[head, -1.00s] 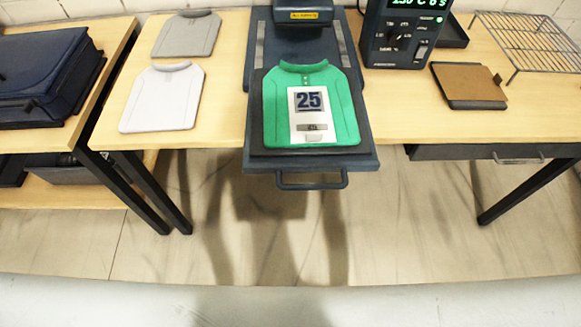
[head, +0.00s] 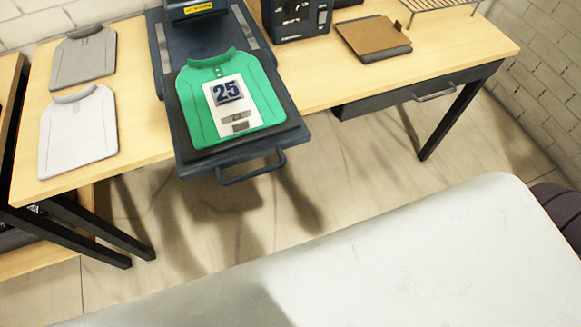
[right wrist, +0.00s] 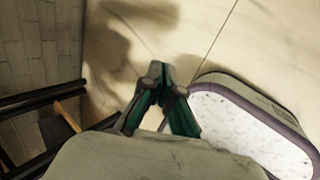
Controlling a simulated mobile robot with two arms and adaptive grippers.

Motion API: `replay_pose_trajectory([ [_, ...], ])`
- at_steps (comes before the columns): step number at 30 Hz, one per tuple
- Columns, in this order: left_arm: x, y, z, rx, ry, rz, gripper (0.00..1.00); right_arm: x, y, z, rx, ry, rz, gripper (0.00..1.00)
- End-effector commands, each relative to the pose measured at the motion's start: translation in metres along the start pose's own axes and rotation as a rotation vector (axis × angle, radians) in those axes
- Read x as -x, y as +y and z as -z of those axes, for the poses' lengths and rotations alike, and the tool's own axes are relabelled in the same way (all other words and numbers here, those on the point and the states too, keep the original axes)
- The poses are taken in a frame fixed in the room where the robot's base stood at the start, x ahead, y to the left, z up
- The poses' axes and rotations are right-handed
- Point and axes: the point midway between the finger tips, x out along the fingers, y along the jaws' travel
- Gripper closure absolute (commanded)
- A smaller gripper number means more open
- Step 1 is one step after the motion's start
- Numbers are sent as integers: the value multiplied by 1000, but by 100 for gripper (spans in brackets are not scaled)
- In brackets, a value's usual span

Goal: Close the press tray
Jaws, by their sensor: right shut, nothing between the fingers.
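The press tray (head: 180,160) is pulled out past the table's front edge in the head view. It carries a green shirt (head: 262,120) with a white panel printed 25. Its bar handle (head: 250,172) sticks out at the front. The press (head: 195,10) stands behind the tray, cut off by the top of the frame. My right gripper (right wrist: 158,70) shows only in the right wrist view, shut and empty above the floor. No gripper touches the tray or handle. My left gripper is not in view.
A white shirt (head: 78,132) and a grey shirt (head: 84,56) lie left on the wooden table (head: 330,85). A control box (head: 298,18) and a brown board (head: 374,38) are right of the press. A pale surface (head: 400,255) fills the foreground. Floor lies between.

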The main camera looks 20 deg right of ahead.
Motion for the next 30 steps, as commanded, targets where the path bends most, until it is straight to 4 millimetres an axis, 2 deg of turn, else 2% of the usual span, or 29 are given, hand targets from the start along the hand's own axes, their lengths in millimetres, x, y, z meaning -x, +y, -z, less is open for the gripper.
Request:
replay_pose_trajectory([
  [1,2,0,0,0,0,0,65,20,24,3,153,10,-63,100],
  [5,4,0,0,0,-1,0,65,73,90,16,571,0,-238,100],
  [6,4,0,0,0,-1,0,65,92,111,21,696,-13,-293,100],
  [12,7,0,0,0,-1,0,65,195,206,53,1242,-144,-564,100],
  [15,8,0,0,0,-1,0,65,238,241,65,1428,-230,-663,100],
  [18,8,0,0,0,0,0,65,268,264,72,1544,-299,-726,100],
  [21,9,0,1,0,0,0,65,282,275,76,1600,-338,-755,100],
  [23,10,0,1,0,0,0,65,286,279,77,1611,-348,-762,100],
  [30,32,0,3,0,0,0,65,275,295,81,1611,-354,-762,100],
])
